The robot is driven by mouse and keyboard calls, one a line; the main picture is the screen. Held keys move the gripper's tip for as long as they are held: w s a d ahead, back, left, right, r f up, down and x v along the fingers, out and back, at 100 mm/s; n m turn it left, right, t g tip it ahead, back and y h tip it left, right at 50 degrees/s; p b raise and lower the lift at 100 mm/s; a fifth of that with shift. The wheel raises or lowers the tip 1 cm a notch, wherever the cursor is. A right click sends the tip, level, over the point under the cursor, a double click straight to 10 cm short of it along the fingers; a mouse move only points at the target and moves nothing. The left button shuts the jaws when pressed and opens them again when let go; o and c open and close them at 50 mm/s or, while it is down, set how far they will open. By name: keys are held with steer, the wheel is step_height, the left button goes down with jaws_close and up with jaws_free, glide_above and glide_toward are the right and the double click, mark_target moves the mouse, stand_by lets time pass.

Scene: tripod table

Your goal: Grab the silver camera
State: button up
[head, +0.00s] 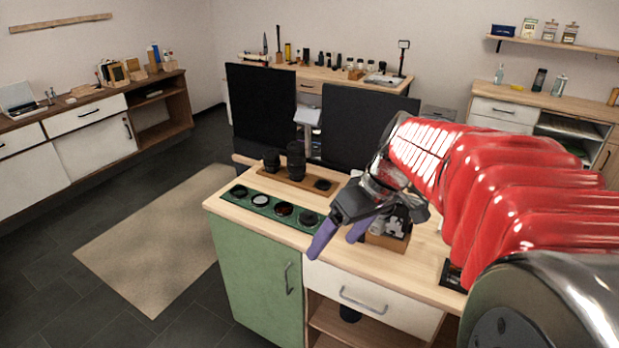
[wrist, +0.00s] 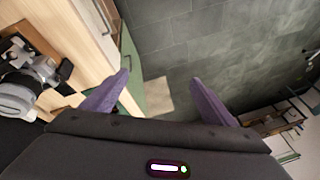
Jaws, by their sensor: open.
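A silver and black camera (wrist: 28,75) sits in a brown wooden tray (wrist: 38,42) at the left edge of the wrist view. In the head view, a grey-white and black item that looks like the camera (head: 386,227) is in the wooden tray (head: 388,242) on the table, partly hidden by my gripper. My gripper (head: 334,244) is open and empty, its purple fingers near the table's front edge, left of the tray. In the wrist view, my gripper (wrist: 160,80) has its fingers spread, with floor and green cabinet between them; the camera lies outside the left finger.
A green tray of round lens items (head: 274,207) lies at the table's left end. Behind it, black lenses (head: 296,161) stand on a wooden board. Two dark panels (head: 352,125) rise behind the table.

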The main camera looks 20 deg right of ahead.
steer(key=w+d+f+n+t+y, duration=0.2)
steer(key=w+d+f, duration=0.1)
steer(key=d, duration=1)
steer(key=w+d+f+n+t+y, duration=0.1)
steer(key=w+d+f+t+y, duration=0.15)
steer(key=d, duration=1.05)
steer(key=s+d+f+n+t, duration=0.1)
steer(key=d, duration=0.4)
steer(key=s+d+f+t, duration=0.1)
steer(key=s+d+t, duration=0.1)
steer(key=d, duration=0.3)
steer(key=shift+s+d+f+n, duration=0.25)
steer(key=shift+d+n, duration=0.1)
steer(key=shift+n, duration=0.05)
steer(key=shift+a, duration=0.1)
steer(key=x, duration=0.8)
steer(key=shift+w, duration=0.25)
steer(key=shift+a+f, duration=0.1)
steer(key=shift+f, duration=0.05)
